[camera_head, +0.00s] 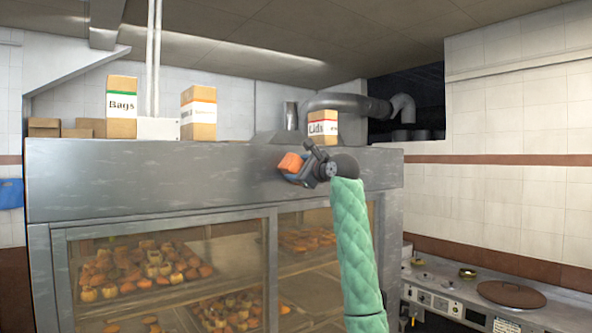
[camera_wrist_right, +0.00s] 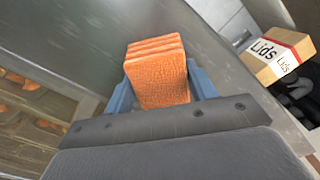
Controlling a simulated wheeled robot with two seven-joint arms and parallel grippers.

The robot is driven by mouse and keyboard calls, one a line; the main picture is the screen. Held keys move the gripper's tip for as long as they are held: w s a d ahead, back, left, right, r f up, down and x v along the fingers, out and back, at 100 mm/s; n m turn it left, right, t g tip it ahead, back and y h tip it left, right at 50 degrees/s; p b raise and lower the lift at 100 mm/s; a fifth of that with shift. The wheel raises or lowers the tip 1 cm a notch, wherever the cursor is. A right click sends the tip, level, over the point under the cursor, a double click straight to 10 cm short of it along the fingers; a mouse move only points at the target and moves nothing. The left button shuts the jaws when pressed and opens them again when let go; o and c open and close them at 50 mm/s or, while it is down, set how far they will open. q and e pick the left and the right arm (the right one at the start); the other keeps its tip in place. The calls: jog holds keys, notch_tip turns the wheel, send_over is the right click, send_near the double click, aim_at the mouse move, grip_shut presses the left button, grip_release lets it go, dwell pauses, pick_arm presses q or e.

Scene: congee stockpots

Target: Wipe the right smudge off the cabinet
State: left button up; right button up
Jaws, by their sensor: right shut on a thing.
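The cabinet (camera_head: 150,182) is a steel display case with a wide metal upper panel above glass doors. My right gripper (camera_head: 293,168) is raised in front of the panel's right part, shut on an orange sponge (camera_head: 290,162). The sponge (camera_wrist_right: 159,75) sits between the blue fingers in the right wrist view, with its far end towards the steel panel (camera_wrist_right: 75,45). I cannot tell whether it touches the panel. I make out no clear smudge; the gripper and arm hide part of the panel's right side. My left gripper is not in view.
Boxes marked Bags (camera_head: 121,105) and Lids (camera_head: 323,128) stand on the cabinet's top, with another carton (camera_head: 198,112) between them. Trays of baked goods sit behind the glass doors (camera_head: 165,275). A steel counter with a round lid (camera_head: 511,294) stands at the lower right.

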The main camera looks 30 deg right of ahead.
jog(key=shift+d, duration=1.65)
jog(key=d, duration=0.4)
jog(key=shift+w, duration=0.35)
jog(key=shift+r, duration=0.1)
jog(key=shift+s+a, duration=0.2)
jog(key=shift+a, duration=1.85)
jog(key=shift+s+a, duration=0.15)
jog(key=shift+a, duration=1.9)
jog(key=shift+s+d+b, duration=0.15)
jog(key=shift+s+b, duration=0.25)
jog(key=shift+s, duration=0.85)
jog(key=shift+s+d+b, duration=0.15)
jog(key=shift+s+b, duration=0.2)
jog(key=shift+s, duration=1.45)
